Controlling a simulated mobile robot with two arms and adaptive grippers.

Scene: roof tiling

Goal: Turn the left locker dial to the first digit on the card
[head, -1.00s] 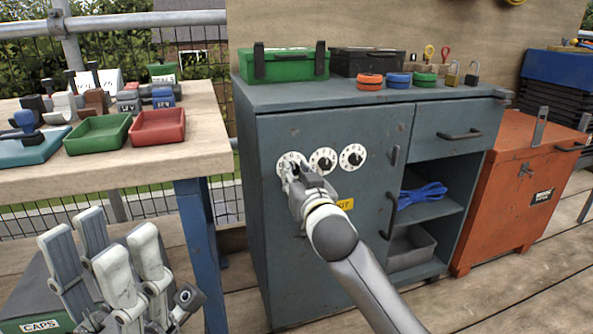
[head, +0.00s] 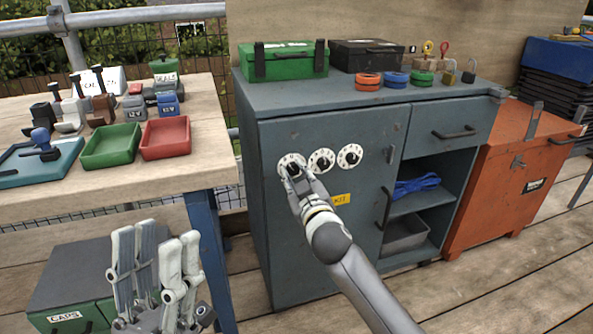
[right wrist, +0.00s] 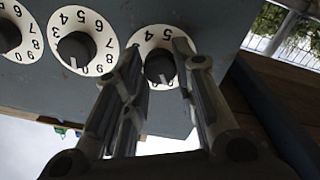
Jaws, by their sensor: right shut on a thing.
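The left locker dial (head: 283,161) is a white numbered disc with a dark knob on the grey locker's door (head: 330,245). In the right wrist view the same dial (right wrist: 147,43) appears at the right, partly hidden by the fingers. My right gripper (head: 293,172) is shut on its knob (right wrist: 160,66), with one finger on each side. My left gripper (head: 155,275) hangs open and empty at the lower left, away from the locker. I see no card with readable digits.
A middle dial (head: 322,161) and right dial (head: 349,156) sit close beside the left one. A workbench (head: 205,165) with a green tray (head: 110,147) and red tray (head: 165,138) stands left. An orange chest (head: 500,205) stands right of the locker.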

